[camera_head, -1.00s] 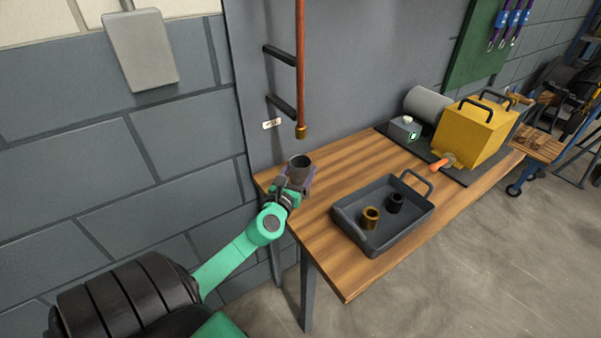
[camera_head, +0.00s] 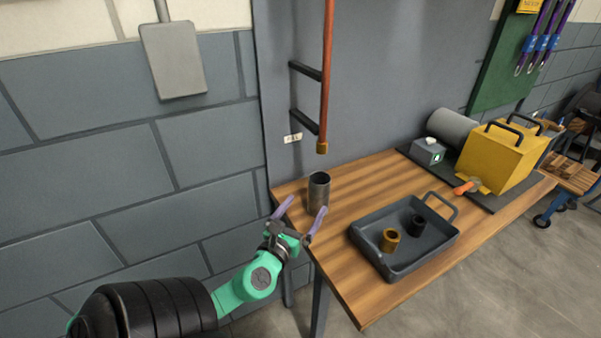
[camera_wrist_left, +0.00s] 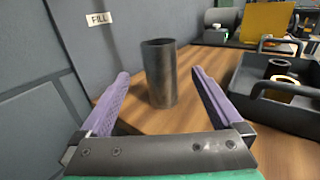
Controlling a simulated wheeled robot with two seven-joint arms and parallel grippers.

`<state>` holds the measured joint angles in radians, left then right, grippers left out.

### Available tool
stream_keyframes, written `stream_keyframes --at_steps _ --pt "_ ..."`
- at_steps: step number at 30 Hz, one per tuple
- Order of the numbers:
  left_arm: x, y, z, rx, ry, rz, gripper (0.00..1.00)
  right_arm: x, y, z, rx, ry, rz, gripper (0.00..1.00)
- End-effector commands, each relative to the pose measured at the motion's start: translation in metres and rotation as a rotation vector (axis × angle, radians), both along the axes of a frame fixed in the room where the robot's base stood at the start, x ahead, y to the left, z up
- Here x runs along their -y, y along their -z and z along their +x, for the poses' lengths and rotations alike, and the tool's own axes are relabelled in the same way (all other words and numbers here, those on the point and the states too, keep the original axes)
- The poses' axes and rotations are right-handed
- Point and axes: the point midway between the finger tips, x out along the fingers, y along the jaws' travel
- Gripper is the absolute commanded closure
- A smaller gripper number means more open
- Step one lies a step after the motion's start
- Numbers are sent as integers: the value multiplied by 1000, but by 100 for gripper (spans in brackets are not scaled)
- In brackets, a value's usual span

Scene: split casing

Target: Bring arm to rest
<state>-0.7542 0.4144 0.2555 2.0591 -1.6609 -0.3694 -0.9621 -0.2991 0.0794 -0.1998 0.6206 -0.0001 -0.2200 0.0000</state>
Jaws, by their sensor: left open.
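My left gripper (camera_head: 300,219) is open and empty at the left end of the wooden table. Its purple fingers are spread wide. A dark grey metal cylinder (camera_head: 318,192) stands upright on the table just beyond the fingertips. In the left wrist view the cylinder (camera_wrist_left: 159,73) shows past the two fingers and between them, with nothing gripped. My green left arm (camera_head: 255,282) reaches in from the lower left. My right gripper is not seen.
A dark tray (camera_head: 367,253) on the table (camera_head: 345,295) holds a brass ring (camera_head: 390,240) and a black ring (camera_head: 417,225). A copper pipe (camera_head: 325,80) hangs above the cylinder. A yellow casing (camera_head: 495,158) stands on a dark mat at the far right.

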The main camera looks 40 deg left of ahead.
Motion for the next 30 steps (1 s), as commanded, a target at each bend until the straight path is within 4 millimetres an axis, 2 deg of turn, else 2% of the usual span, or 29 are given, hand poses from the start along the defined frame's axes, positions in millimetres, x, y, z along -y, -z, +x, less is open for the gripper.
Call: stream_keyframes --at_steps 3,6,23,26,28,29,30 --pt "5 3 -15 -2 0 0 0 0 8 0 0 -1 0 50" --pt "6 1 -19 0 0 0 0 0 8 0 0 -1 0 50" --pt "5 -3 -19 19 -15 -36 0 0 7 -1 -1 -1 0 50" --pt "-10 -16 -24 137 -118 -284 0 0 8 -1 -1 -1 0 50" --pt "-31 -18 -34 276 -267 -623 0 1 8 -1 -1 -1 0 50" --pt "-40 -12 -40 337 -347 -793 0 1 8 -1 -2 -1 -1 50" --pt "-47 2 -49 407 -460 -1022 0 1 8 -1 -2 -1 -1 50"
